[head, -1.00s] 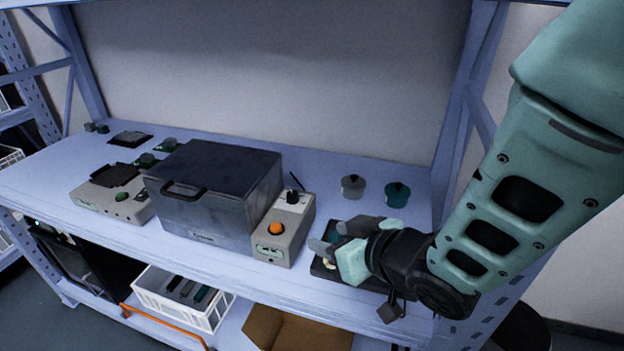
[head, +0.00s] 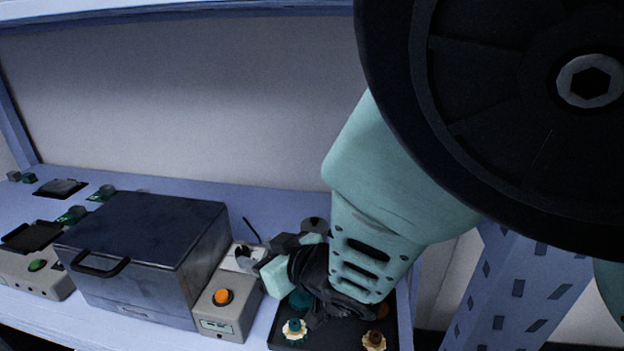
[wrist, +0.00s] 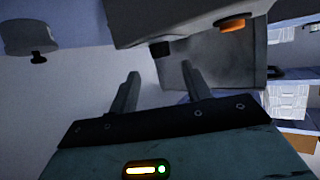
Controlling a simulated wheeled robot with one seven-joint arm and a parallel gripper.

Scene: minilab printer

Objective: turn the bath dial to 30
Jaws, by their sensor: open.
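The bath dial is a small black knob (wrist: 160,48) on a grey control box (wrist: 185,12). The box also has an orange button (wrist: 232,25). In the head view the box (head: 236,318) stands right of the dark lidded bath (head: 145,255), and the dial is largely hidden by my gripper (head: 258,254). In the wrist view my gripper (wrist: 160,72) is open and empty. Its two fingers point at the dial, which appears between and just beyond the tips, apart from them. The dial's pointer and scale cannot be read.
A black tray (head: 335,338) with bottles and gear-like parts lies right of the box, under my wrist. A grey pot with a black knob (wrist: 30,38) is at the wrist view's upper left. A device with a green button (head: 37,275) stands left of the bath.

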